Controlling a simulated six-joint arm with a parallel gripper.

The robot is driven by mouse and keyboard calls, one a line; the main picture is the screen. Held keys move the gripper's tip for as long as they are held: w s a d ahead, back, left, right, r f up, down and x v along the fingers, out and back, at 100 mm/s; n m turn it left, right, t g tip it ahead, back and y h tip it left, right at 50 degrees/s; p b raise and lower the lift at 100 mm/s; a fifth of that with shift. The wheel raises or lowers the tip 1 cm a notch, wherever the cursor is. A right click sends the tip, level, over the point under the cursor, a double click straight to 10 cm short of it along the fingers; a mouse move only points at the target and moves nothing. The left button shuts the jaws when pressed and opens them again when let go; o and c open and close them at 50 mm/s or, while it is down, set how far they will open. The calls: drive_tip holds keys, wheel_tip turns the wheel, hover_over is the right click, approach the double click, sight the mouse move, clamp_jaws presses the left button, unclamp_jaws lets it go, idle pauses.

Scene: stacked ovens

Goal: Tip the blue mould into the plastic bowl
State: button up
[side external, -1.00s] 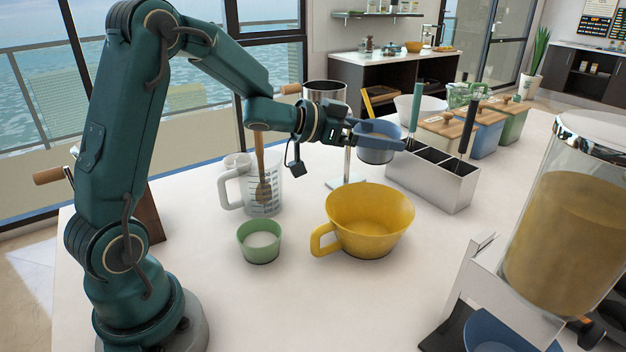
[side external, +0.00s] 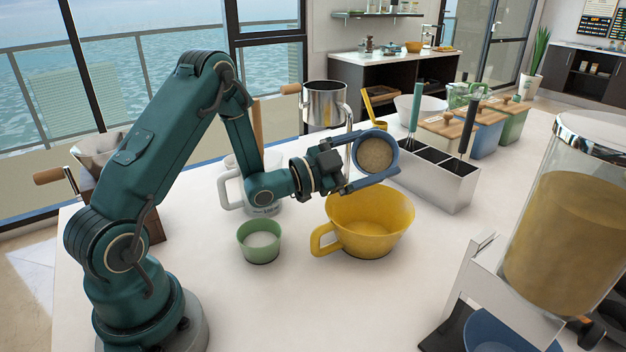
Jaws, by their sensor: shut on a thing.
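My gripper (side external: 378,172) is shut on the blue mould (side external: 394,152) in the side external view. The mould is tipped on its side, its round opening facing the camera. Beige grainy contents (side external: 376,155) show inside it. I see no stream falling from it. The mould is above the back of the yellow bowl (side external: 370,225), which has a side handle and stands upright on the white table. The bowl's visible inner wall looks bare; its bottom is partly hidden. I cannot tell whether it is plastic.
A green cup with white contents (side external: 261,242) stands left of the bowl. A clear measuring jug (side external: 232,190) is behind my arm. A steel utensil holder (side external: 438,182) stands behind right, and a grain dispenser (side external: 565,230) at right. The table front is clear.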

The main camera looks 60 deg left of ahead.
sight(384, 136)
drive_tip(key=shift+f+m, duration=0.4)
drive_tip(key=shift+m, duration=0.1)
drive_tip(key=shift+s+d+m+t+h, duration=0.2)
drive_tip(key=shift+m+t+h, duration=0.3)
drive_tip(key=shift+m, duration=0.1)
drive_tip(key=m+h, duration=0.1)
drive_tip(key=m+t+h, duration=0.1)
drive_tip(key=m, duration=0.1)
drive_tip(key=s+d+m, duration=0.1)
drive_tip(key=m, duration=0.1)
drive_tip(key=shift+r+h, duration=0.4)
drive_tip(key=m+h, duration=0.1)
drive_tip(key=m, duration=0.1)
drive_tip(key=m+h, duration=0.1)
drive_tip(key=m, duration=0.1)
drive_tip(key=m+h, duration=0.1)
drive_tip(key=m, duration=0.1)
drive_tip(key=shift+s+d+r+h, duration=0.15)
drive_tip(key=shift+s+d+h, duration=0.25)
idle(0.5)
